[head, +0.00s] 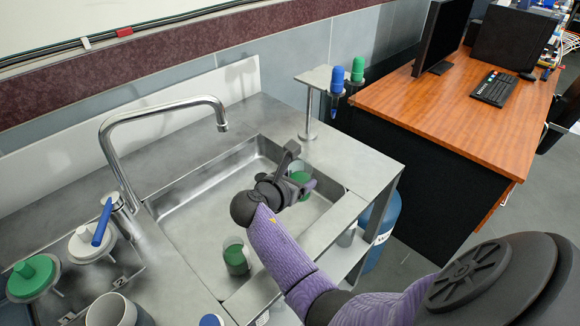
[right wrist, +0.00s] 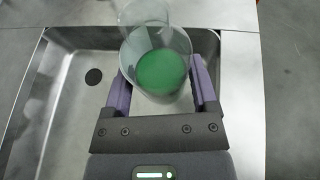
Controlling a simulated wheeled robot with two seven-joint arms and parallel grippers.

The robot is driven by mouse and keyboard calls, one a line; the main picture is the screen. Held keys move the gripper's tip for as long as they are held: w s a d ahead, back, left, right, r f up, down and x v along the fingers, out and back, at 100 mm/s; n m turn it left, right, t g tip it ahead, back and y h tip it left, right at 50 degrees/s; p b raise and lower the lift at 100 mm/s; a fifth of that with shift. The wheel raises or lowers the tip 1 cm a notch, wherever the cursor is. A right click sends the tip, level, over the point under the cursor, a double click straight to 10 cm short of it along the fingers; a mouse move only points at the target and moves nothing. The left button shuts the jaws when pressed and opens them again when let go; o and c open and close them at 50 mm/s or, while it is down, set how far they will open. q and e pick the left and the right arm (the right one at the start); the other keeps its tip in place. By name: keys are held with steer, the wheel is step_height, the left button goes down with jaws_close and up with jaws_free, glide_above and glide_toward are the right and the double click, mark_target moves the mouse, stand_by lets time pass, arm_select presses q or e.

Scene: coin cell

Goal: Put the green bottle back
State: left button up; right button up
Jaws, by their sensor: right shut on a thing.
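My right gripper (head: 294,172) is over the sink, shut on a clear vessel with green contents (head: 301,180). In the right wrist view this vessel (right wrist: 160,72) stands between the two purple-padded fingers (right wrist: 160,92), and its clear rim shows above the green. A jar with a green lid (head: 32,276) is on the counter at far left. I cannot tell which of these the task calls the green bottle. My left gripper is not in view.
The sink (head: 185,205) has a tall curved faucet (head: 150,112) at its left. A small stand (head: 312,100) holds a blue-topped and a green-topped tool at the back. A white-lidded jar (head: 84,244) and grey cup (head: 112,312) are at left. A wooden desk (head: 430,103) is right.

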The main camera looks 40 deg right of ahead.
step_height(320, 180, down, 5)
steer(key=shift+d+f+b, duration=0.1)
steer(key=shift+d+b, duration=0.05)
steer(key=shift+b, duration=0.95)
step_height(320, 180, down, 4)
steer(key=b, duration=0.2)
steer(key=shift+f+b, duration=0.2)
steer(key=shift+b, duration=0.15)
steer(key=shift+r, duration=0.25)
steer(key=shift+f, duration=0.2)
steer(key=o, duration=1.2)
steer(key=shift+o, duration=0.6)
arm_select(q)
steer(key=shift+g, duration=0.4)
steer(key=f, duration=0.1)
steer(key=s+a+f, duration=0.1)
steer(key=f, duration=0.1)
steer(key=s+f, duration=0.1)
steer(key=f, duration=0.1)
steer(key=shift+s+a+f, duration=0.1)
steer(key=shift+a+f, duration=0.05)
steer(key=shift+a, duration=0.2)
